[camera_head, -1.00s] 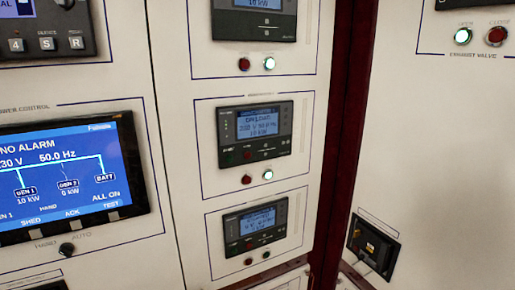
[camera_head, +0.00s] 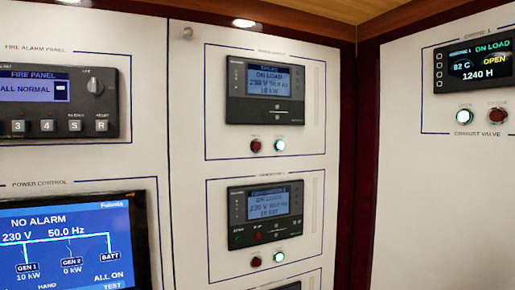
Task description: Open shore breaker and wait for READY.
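The upper breaker controller (camera_head: 265,91) sits in the middle panel. Its blue screen reads ON LOAD, 230 V and 10 kW. Below it a dark red button or lamp (camera_head: 255,146) stands beside a lit green one (camera_head: 279,145). The lower controller (camera_head: 266,215) also reads ON LOAD, with its own dark red lamp (camera_head: 256,262) and lit green lamp (camera_head: 279,257). The labels above both are too small to read surely, so I cannot tell which is shore. READY shows on neither screen. Neither of my grippers is in view.
At left are the fire alarm panel (camera_head: 58,101), reading ALL NORMAL, and the power control screen (camera_head: 70,245), reading NO ALARM. A dark red post (camera_head: 356,160) divides the panels. At right an engine display (camera_head: 480,70) reads ON LOAD and OPEN.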

